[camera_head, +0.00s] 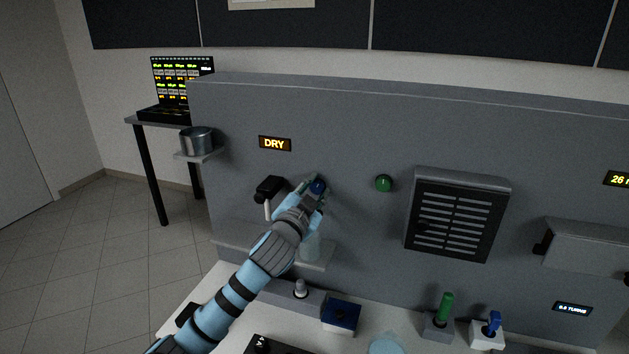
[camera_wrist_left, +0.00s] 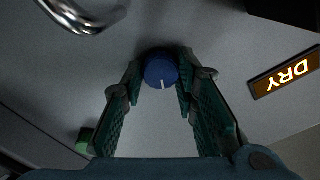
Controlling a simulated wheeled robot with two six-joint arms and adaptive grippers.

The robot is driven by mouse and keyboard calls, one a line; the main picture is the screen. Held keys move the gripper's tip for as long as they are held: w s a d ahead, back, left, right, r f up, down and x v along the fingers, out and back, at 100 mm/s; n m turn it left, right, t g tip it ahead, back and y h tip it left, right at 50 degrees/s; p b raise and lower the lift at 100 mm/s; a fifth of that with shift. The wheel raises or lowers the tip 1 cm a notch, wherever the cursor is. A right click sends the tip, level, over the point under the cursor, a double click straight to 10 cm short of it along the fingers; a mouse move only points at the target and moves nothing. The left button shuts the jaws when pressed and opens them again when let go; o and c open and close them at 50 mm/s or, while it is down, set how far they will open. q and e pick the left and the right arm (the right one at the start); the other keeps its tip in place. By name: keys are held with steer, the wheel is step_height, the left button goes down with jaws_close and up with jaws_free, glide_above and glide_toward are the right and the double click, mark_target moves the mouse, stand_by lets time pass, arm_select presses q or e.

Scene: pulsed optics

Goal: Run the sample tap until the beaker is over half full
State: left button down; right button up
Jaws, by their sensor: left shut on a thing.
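My right gripper is not in view.
An amber sign (camera_head: 275,143) reads DRY. A green button (camera_head: 383,183) and a louvred box (camera_head: 456,215) are to the right. A metal pot (camera_head: 197,141) sits on a left shelf. Green and blue switches (camera_head: 445,306) stand on the bench in front.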

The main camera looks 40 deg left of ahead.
arm_select(q)
steer(key=shift+m+p, duration=0.65)
steer(key=shift+m, duration=0.15)
steer(key=c, duration=1.5)
jaws_free()
steer(key=shift+o, duration=1.3)
steer(key=shift+d+r, duration=0.15)
steer(key=shift+a, duration=0.2)
steer(key=shift+s, duration=0.1)
